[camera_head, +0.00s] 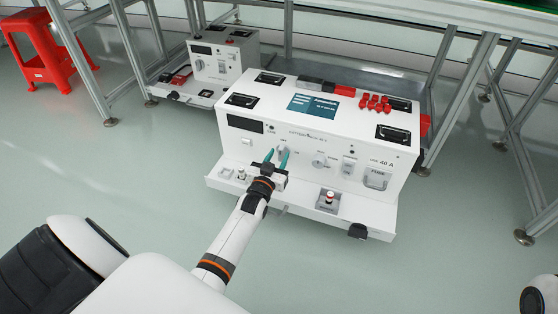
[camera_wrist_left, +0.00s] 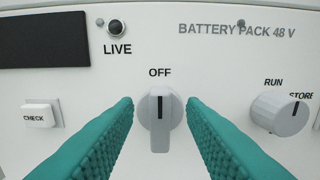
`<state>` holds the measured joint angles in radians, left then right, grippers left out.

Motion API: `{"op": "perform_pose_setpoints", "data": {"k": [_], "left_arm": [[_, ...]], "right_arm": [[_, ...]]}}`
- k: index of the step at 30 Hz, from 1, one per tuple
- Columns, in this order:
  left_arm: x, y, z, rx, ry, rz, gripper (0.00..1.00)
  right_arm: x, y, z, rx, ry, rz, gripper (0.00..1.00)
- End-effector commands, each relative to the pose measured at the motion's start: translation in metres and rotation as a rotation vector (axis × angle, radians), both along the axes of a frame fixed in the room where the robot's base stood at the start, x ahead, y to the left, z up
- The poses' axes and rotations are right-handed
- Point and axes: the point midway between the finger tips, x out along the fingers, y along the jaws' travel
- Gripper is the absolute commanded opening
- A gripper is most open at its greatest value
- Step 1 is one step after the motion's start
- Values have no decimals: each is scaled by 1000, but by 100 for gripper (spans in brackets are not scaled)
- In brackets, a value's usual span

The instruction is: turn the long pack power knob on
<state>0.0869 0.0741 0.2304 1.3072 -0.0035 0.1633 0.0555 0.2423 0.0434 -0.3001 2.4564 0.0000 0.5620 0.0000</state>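The long battery pack (camera_head: 305,122) is a white box with a front panel and a low front ledge. Its power knob (camera_wrist_left: 160,118) is a grey round knob with a dark pointer line, upright under the word OFF. My left gripper (camera_head: 275,157) has teal fingers at the panel. In the left wrist view the left gripper (camera_wrist_left: 160,125) is open, one finger on each side of the knob, with a gap to it on both sides. My right gripper does not show clearly; only a part of my body is at the lower right edge.
A RUN/STORE knob (camera_wrist_left: 283,112) is to the right and a CHECK button (camera_wrist_left: 41,116) to the left. A smaller white pack (camera_head: 222,62) stands behind left. A red stool (camera_head: 45,50) and grey frame legs stand around; the floor in front is clear.

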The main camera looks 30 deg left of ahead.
Motion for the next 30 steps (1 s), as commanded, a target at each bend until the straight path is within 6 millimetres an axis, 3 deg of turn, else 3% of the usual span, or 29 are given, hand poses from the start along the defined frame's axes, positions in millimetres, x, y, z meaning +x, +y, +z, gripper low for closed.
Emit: {"op": "perform_pose_setpoints", "data": {"k": [4, 13, 14, 21, 30], "left_arm": [[11, 3, -1, 0, 1, 0, 37], [13, 3, 0, 0, 1, 0, 37], [14, 3, 0, 0, 1, 0, 36], [13, 3, 0, 0, 1, 0, 0], [13, 3, 1, 27, 8, 0, 0]], "right_arm": [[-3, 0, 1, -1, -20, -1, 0], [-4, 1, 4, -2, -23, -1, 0], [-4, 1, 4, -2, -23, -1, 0], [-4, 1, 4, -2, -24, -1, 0], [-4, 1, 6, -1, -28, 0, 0]]}}
